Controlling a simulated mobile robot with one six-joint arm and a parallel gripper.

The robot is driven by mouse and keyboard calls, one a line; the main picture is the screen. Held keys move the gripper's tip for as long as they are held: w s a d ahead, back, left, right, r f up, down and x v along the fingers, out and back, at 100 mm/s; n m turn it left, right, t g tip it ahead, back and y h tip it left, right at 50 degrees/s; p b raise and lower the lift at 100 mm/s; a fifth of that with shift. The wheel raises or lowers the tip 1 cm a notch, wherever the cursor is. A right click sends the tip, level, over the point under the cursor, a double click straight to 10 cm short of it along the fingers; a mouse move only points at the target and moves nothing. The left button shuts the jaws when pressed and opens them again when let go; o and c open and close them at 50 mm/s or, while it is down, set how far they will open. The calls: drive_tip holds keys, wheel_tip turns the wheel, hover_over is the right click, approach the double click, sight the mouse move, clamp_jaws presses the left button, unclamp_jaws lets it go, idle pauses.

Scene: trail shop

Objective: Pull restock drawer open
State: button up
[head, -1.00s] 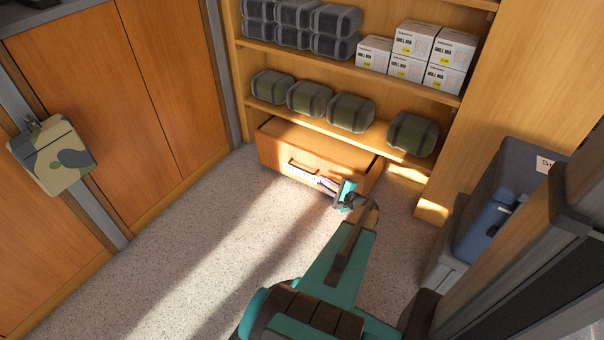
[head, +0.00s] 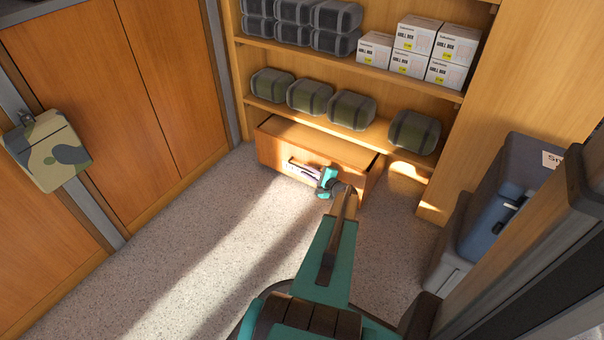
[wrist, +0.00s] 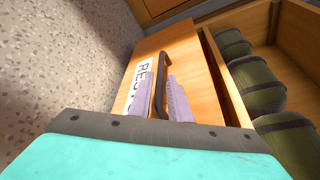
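The wooden restock drawer (head: 345,173) sits low under the shelf, its front standing out and a strip of its inside showing in the head view. In the wrist view its front (wrist: 192,68) carries a white label (wrist: 143,82), partly hidden, and a dark bar handle (wrist: 161,85). My gripper (head: 300,170) is at the drawer front, reaching in from the right. In the wrist view its pale lavender fingers lie on either side of the handle, with a narrow gap on the right side. The gripper looks open around the handle; firm contact is not visible.
Green containers (head: 352,109) stand on the shelf above the drawer, with white boxes (head: 417,36) higher up. A grey-blue bin (head: 497,213) stands at right. A camouflage box (head: 47,150) hangs at left. The floor (head: 190,230) before the drawer is clear.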

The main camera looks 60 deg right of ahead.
drive_tip(key=shift+x, duration=1.35)
clamp_jaws()
